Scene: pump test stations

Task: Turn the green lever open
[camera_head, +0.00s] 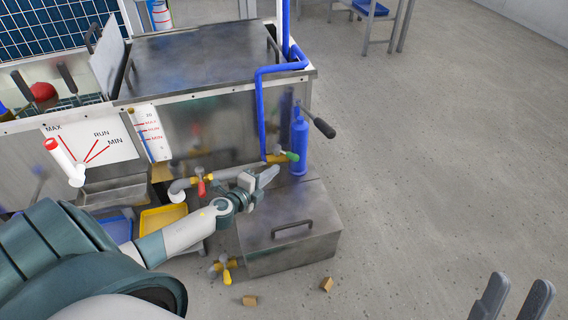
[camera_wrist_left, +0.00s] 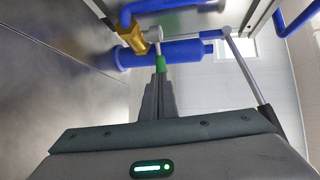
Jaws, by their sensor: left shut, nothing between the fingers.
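The green lever (camera_head: 291,156) sticks out from a brass valve (camera_head: 274,158) on the pipe at the tank's front right corner. In the left wrist view the green lever (camera_wrist_left: 161,65) is just beyond my fingertips, with the brass valve (camera_wrist_left: 132,36) behind it to the left. My left gripper (camera_head: 273,170) is shut and empty, its tips close to the lever's end; I cannot tell whether they touch. My right gripper (camera_head: 518,284) is at the lower right, open and far from the valve.
A blue cylinder (camera_head: 299,148) and a black-handled lever (camera_head: 322,127) are right beside the green lever. A red-handled valve (camera_head: 201,186) is to the left. A metal box (camera_head: 300,247) lies below my left gripper.

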